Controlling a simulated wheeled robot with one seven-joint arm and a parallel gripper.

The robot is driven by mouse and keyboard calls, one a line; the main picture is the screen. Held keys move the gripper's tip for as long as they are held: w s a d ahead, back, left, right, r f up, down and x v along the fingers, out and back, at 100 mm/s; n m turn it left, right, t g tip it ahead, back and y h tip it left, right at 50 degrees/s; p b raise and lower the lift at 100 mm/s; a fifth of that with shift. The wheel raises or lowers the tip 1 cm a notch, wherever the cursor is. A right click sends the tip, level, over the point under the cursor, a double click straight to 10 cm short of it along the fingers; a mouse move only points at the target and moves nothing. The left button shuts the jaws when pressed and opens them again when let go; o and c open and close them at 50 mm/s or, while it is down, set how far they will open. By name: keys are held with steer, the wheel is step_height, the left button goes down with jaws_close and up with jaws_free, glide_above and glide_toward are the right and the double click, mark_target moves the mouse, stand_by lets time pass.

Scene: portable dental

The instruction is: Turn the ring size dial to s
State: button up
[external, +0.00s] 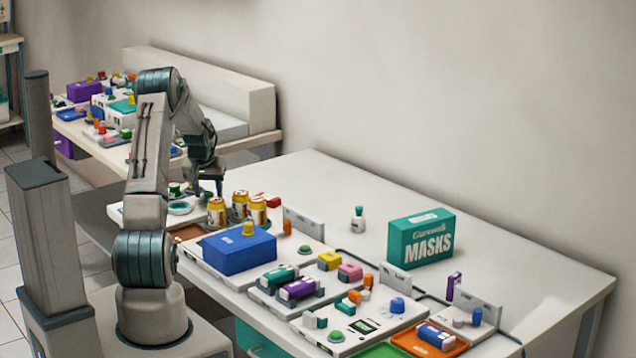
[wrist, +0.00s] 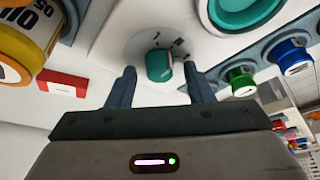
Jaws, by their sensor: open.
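In the wrist view a small teal dial (wrist: 159,66) stands on a white plate (wrist: 112,45) with dark marks beside it. I take it for the ring size dial; the marks are too small to read. My gripper (wrist: 158,76) is open, with one finger on each side of the dial and visible gaps between. It does not grasp the dial. In the external view my gripper (external: 208,191) points down over the far left end of the table; the dial cannot be made out there.
A teal-lined round dish (wrist: 238,10) is close by. Green (wrist: 240,82) and blue (wrist: 291,57) knobs are at the right. A red box (wrist: 62,83) and a yellow can (wrist: 25,40) are at the left. A blue box (external: 238,252) stands nearer the front.

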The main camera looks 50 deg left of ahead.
steer(key=shift+c, duration=0.4)
steer(key=c, duration=0.9)
steer(key=shift+m, duration=0.4)
steer(key=m, duration=0.1)
steer(key=m+h, duration=0.1)
steer(key=shift+s+a+f+m+t+b, duration=0.1)
steer(key=shift+a+m+t+b, duration=0.05)
steer(key=shift+m+t+b, duration=0.25)
steer(key=shift+m+t+h+b, duration=0.3)
steer(key=shift+m+h, duration=0.7)
steer(key=shift+m, duration=1.4)
